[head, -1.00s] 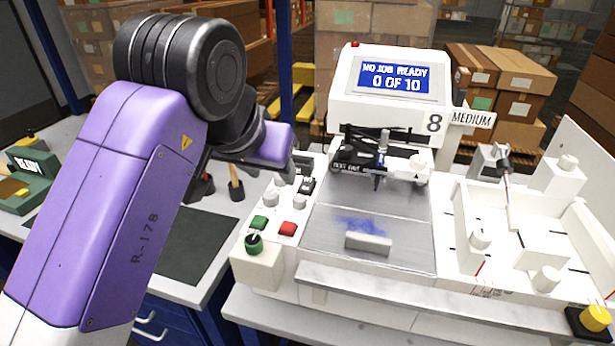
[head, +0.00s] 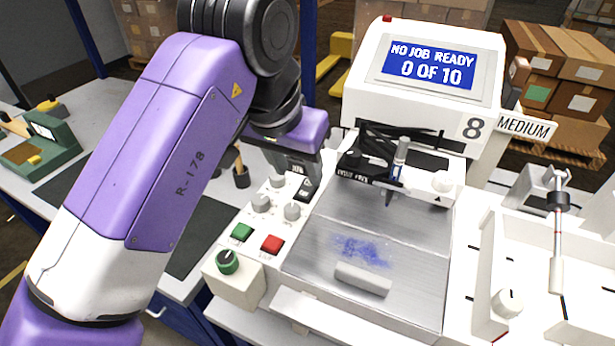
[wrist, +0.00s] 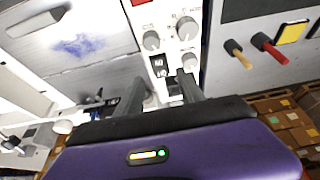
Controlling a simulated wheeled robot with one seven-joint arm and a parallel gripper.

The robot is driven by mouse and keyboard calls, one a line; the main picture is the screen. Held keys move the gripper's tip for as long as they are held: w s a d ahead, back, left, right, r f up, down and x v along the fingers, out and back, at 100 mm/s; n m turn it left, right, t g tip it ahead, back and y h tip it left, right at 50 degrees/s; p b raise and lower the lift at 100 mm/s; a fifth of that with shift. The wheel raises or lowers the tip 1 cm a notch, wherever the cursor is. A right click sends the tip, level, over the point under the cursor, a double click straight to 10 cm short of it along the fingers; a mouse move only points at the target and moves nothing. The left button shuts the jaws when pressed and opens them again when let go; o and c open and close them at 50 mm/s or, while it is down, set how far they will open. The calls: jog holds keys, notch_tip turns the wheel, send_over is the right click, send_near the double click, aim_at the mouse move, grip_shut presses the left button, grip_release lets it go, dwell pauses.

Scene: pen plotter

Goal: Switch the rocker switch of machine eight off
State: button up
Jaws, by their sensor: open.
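Machine eight (head: 415,103) is a white pen plotter with a blue screen reading "NO JOB READY 0 OF 10" and an "8" plate. Its small black rocker switch (head: 303,188) sits on the panel at the left of the plotting bed, beside grey knobs. In the wrist view the switch (wrist: 160,66) shows just past my fingers, with white marking on it; which side is pressed I cannot tell. My gripper (head: 297,163) is over the far end of this panel, pointing down. In the wrist view my gripper (wrist: 161,82) is open and empty, its fingers apart near the switch.
A green button (head: 241,232), a red button (head: 272,244) and a green knob (head: 227,261) are on the panel's near end. The pen carriage (head: 400,160) stands over the metal bed on the right. A wooden-handled tool (head: 240,172) stands left of the panel.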

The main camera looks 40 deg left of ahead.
aim_at(306, 188)
jog(key=x, duration=0.5)
jog(key=shift+w+f, duration=0.2)
jog(key=shift+f, duration=0.15)
jog(key=shift+c, duration=0.4)
jog(key=shift+r, duration=0.1)
grip_shut()
